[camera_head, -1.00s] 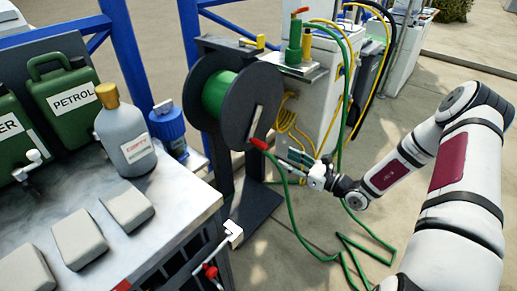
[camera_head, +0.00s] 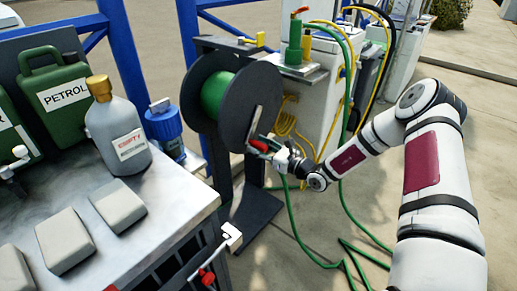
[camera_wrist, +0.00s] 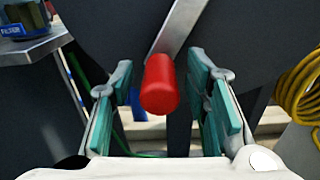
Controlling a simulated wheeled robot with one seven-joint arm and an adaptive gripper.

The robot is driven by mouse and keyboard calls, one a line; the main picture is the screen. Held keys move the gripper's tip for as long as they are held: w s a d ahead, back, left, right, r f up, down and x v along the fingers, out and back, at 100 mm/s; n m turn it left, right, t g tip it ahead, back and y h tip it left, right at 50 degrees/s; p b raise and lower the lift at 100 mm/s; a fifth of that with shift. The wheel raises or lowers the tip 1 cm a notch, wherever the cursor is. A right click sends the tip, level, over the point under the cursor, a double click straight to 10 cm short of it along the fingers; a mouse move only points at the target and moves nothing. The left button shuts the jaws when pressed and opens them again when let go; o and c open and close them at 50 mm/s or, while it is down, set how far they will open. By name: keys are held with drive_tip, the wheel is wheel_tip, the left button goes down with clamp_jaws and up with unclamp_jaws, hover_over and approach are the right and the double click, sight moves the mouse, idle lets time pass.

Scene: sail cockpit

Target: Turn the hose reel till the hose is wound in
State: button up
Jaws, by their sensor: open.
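The hose reel (camera_head: 262,98) is a dark disc drum with green hose wound at its core (camera_head: 216,94), on a dark stand. A pale metal crank arm (camera_head: 254,122) on its face ends in a red handle (camera_head: 262,145). My gripper (camera_head: 268,150) is at the handle. In the wrist view, my open gripper (camera_wrist: 165,105) has its teal-padded fingers on either side of the red handle (camera_wrist: 160,84), with a gap on both sides. The loose green hose (camera_head: 296,222) hangs from the reel and lies on the ground to the right.
A workbench (camera_head: 160,235) with a grey bottle (camera_head: 118,132), green petrol can (camera_head: 62,100) and grey blocks stands at left. A white cabinet (camera_head: 325,80) with yellow hoses is behind the reel. Pale floor is open in front.

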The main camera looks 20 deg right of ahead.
drive_tip(key=shift+w+a, duration=0.15)
clamp_jaws()
drive_tip(key=shift+r, duration=0.15)
